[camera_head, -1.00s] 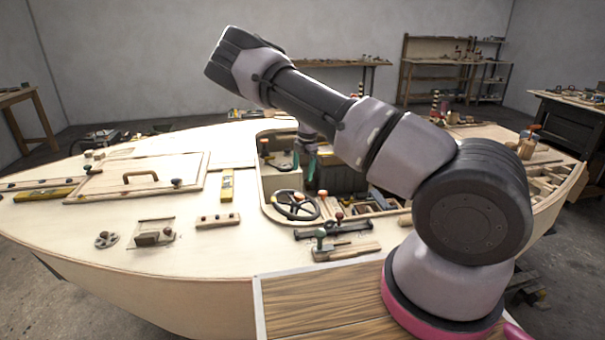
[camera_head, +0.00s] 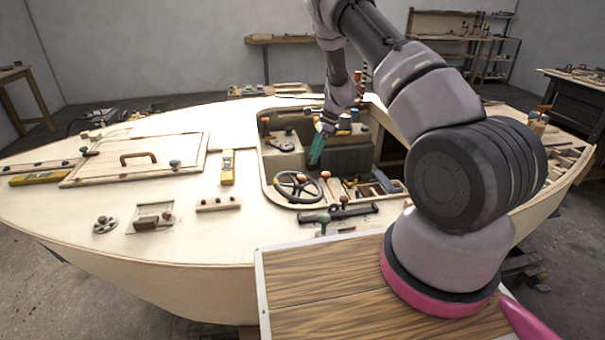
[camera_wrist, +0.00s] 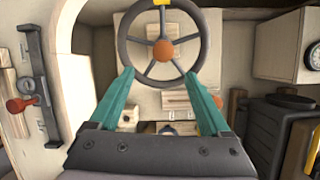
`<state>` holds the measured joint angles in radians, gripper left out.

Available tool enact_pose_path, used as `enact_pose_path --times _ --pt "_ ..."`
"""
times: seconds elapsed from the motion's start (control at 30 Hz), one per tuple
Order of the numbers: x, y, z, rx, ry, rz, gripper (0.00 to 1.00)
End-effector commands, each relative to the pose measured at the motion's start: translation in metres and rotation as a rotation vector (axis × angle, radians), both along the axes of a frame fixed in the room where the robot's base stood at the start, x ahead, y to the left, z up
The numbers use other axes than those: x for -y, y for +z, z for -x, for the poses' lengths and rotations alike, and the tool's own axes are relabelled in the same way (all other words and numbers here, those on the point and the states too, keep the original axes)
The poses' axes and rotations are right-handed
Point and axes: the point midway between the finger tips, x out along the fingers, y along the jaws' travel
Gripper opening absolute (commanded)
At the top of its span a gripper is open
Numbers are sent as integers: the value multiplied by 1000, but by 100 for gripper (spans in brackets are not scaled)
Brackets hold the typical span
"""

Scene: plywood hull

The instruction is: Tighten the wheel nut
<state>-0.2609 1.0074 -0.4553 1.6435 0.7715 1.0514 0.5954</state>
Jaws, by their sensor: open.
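The steering wheel (camera_head: 297,187) has a dark rim and spokes and stands at the front left of the cockpit opening. Its orange-brown hub nut (camera_head: 302,176) sits at the centre. In the wrist view the wheel (camera_wrist: 122,52) is at the top middle, with the nut (camera_wrist: 163,51) at its hub and a yellow mark on the rim. My gripper (camera_head: 318,150) has teal fingers and hangs over the cockpit, beyond the wheel. In the wrist view my gripper (camera_wrist: 163,82) is open and empty. Its fingertips appear on either side of the lower rim; I cannot tell whether they touch it.
A black latch bar (camera_head: 350,211) lies on the deck in front of the cockpit. Small tools and blocks (camera_head: 365,188) lie inside the cockpit, right of the wheel.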

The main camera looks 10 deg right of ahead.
Motion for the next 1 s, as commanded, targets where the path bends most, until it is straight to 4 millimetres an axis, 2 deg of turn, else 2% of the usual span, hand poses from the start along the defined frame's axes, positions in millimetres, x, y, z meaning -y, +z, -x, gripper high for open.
enact_pose_path --times 0.13,0.33,0.8,1.0 --pt "1 6 -2 77 182 -24 81" --pt "-2 1 -2 104 253 -30 81" --pt "-33 -75 0 101 250 -29 81" --pt "-40 -90 -1 103 248 -30 81"
